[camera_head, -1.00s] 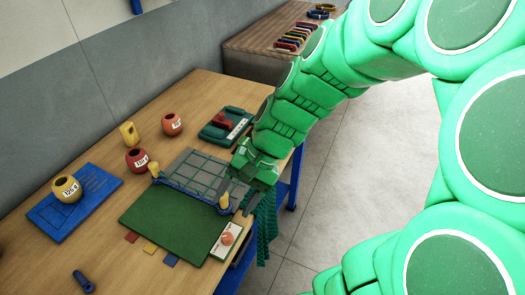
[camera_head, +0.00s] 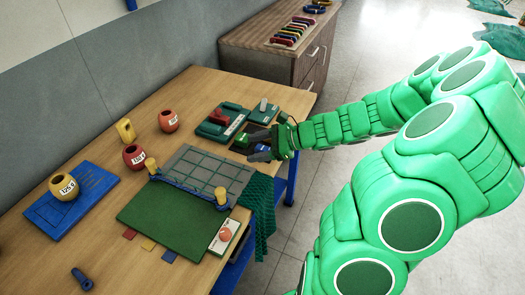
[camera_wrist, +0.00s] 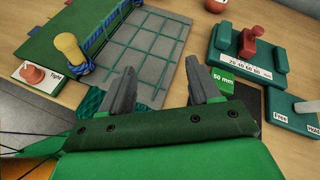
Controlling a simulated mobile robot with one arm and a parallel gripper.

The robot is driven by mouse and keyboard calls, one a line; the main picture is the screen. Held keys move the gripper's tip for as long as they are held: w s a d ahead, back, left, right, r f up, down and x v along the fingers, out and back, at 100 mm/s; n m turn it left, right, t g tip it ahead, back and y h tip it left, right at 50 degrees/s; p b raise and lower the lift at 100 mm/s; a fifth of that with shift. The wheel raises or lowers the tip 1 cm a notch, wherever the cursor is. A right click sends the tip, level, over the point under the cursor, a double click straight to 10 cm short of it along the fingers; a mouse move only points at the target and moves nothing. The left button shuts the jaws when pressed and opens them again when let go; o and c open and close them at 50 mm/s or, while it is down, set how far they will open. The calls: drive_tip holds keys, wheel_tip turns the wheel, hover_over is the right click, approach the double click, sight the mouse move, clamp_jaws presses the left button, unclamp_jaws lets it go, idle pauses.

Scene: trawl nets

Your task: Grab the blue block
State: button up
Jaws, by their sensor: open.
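My gripper (camera_head: 246,149) is open over the table's right edge, beside the grey grid board. A small blue patch (camera_head: 263,148) shows between its dark fingers in the head view; it may be the blue block, mostly hidden by the gripper. In the wrist view my gripper (camera_wrist: 170,76) has its fingers spread wide with nothing held. No blue block shows there. A green block marked 50 mm (camera_wrist: 222,75) lies just beyond the right fingertip, beside a dark mat (camera_wrist: 246,96).
The grid board (camera_head: 207,172) with blue netting and yellow posts lies left of the gripper. A green gauge with a red slider (camera_head: 220,118) stands behind. Labelled pots (camera_head: 134,156) and a blue board (camera_head: 70,205) are farther left. Dark green net (camera_head: 262,205) hangs off the edge.

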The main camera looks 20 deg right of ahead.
sight(264, 148)
drive_tip(key=w+d+f+m+t+h, duration=0.2)
drive_tip(key=w+d+f+m+t, duration=0.15)
drive_tip(key=d+f+m, duration=0.5)
drive_tip(key=shift+n, duration=0.85)
drive_tip(key=shift+w+a+f, duration=0.2)
drive_tip(key=shift+w+a, duration=0.85)
drive_tip(key=shift+w+a+f, duration=0.15)
drive_tip(key=shift+w+a, duration=0.85)
drive_tip(key=c, duration=1)
drive_tip(key=shift+c, duration=0.2)
drive_tip(key=shift+r, duration=0.1)
